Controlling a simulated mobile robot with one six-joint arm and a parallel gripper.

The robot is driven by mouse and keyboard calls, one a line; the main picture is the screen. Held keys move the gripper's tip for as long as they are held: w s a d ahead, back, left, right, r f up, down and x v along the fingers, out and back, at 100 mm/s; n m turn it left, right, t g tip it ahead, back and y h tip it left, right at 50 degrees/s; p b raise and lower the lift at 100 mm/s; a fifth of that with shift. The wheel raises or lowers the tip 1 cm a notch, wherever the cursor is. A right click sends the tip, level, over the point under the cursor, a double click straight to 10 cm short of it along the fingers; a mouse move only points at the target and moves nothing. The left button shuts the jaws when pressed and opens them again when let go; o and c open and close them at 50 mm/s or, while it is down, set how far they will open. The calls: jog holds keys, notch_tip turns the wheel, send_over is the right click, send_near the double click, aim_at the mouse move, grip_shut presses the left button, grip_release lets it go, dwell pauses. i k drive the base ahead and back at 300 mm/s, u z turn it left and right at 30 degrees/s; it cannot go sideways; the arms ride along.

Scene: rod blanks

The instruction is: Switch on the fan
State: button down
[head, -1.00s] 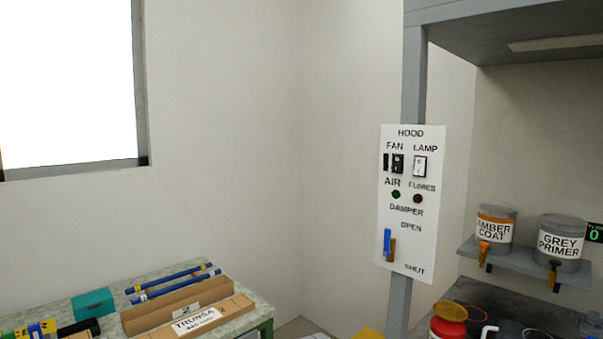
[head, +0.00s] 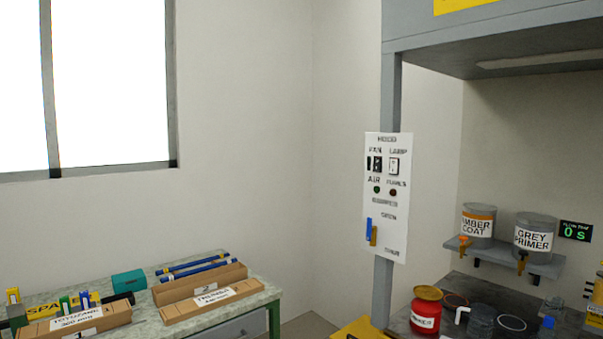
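The white hood panel (head: 387,222) is fixed to the grey post of the hood in the head view. The fan switch (head: 374,164), dark, sits at its upper left under the blurred word FAN. The lamp switch (head: 394,166), lighter, sits to its right under LAMP. Below them are a green air light (head: 377,190) and a dark red fumes light (head: 393,191). A blue damper handle (head: 368,230) with a brown piece beside it is lower on the panel. I cannot tell the fan switch's position. My gripper is not in view.
A bench (head: 262,294) with cardboard boxes and blue rods stands at the lower left. Under the hood are a red jar (head: 426,307), glass vessels, and a shelf (head: 500,254) with two paint cans. A display (head: 575,231) reads 0 s.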

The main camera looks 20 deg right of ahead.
aim_at(377, 165)
jog(key=z, duration=0.15)
jog(key=i, duration=0.85)
jog(key=u, duration=0.05)
